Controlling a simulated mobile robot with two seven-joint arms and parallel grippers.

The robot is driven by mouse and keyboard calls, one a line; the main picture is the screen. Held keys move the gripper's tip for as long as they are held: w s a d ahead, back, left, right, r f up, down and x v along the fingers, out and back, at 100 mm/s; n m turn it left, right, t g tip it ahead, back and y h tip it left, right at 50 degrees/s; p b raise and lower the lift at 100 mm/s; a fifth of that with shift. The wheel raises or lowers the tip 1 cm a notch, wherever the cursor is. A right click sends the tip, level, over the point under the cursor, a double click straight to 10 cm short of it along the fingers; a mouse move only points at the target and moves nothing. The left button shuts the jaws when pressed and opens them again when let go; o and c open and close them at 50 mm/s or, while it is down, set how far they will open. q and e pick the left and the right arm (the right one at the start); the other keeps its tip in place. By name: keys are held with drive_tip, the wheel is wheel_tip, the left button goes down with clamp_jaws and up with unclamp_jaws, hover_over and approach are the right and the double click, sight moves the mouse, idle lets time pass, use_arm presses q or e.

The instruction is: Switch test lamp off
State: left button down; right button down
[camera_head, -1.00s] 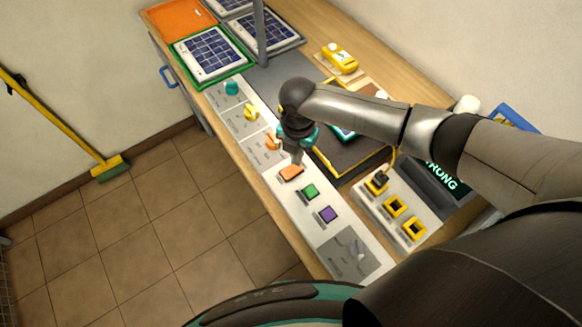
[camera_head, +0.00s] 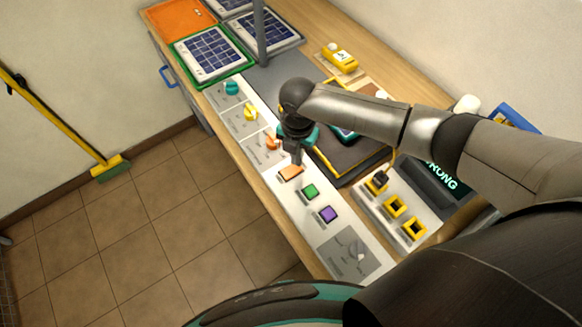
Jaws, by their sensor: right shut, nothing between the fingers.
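A white control strip (camera_head: 293,213) runs along the bench front. Labels are too small to read, and I cannot tell which control belongs to the test lamp. My right gripper (camera_head: 297,160) is shut and empty, pointing down just above or at the orange button; contact cannot be told. My left gripper is not in view.
A dark yellow-edged tray (camera_head: 352,170) lies behind my gripper. Solar panels (camera_head: 208,54) and a grey post (camera_head: 260,35) stand at the far end.

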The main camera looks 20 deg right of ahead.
drive_tip(key=shift+f+b, duration=0.6)
drive_tip(key=shift+f, duration=0.3)
drive_tip(key=shift+r, duration=0.1)
wheel_tip(320, 180, up, 7)
drive_tip(key=p, duration=0.7)
idle(0.3)
drive_tip(key=shift+s, duration=0.1)
idle(0.4)
